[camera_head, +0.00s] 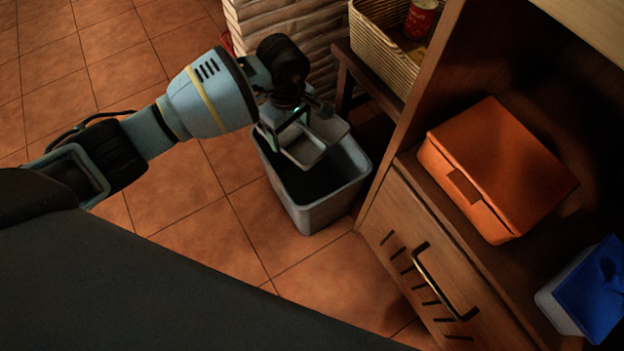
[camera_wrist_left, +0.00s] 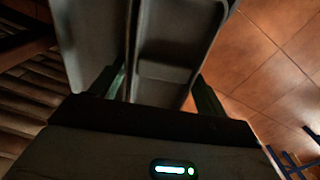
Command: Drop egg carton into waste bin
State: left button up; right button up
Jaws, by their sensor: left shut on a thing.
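The grey egg carton (camera_head: 304,153) hangs over the mouth of the grey waste bin (camera_head: 322,207) in the head view. It looks like an open, shallow tray with a second flap beside it. My left gripper (camera_head: 290,122) is shut on the carton's near end, above the bin. In the left wrist view the carton (camera_wrist_left: 165,72) extends away from the gripper (camera_wrist_left: 157,90), between its two fingers. The bin's inside is dark, so its contents cannot be seen. My right gripper is out of view.
A woven basket (camera_head: 372,45) with a red can (camera_head: 421,18) is behind. Tiled floor (camera_head: 215,215) left of the bin is clear.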

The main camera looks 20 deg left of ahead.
pick_arm(q)
jog(key=shift+f, duration=0.15)
jog(key=shift+f+b, duration=0.45)
jog(key=shift+f, duration=0.3)
notch_tip(320, 180, down, 4)
jog(key=b, duration=0.3)
jog(key=shift+f, duration=0.2)
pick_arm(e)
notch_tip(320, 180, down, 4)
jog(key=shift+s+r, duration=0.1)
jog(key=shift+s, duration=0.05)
pick_arm(q)
jog(key=o, duration=1)
jog(key=shift+r+p, duration=1.7)
jog(key=shift+r, duration=2.25)
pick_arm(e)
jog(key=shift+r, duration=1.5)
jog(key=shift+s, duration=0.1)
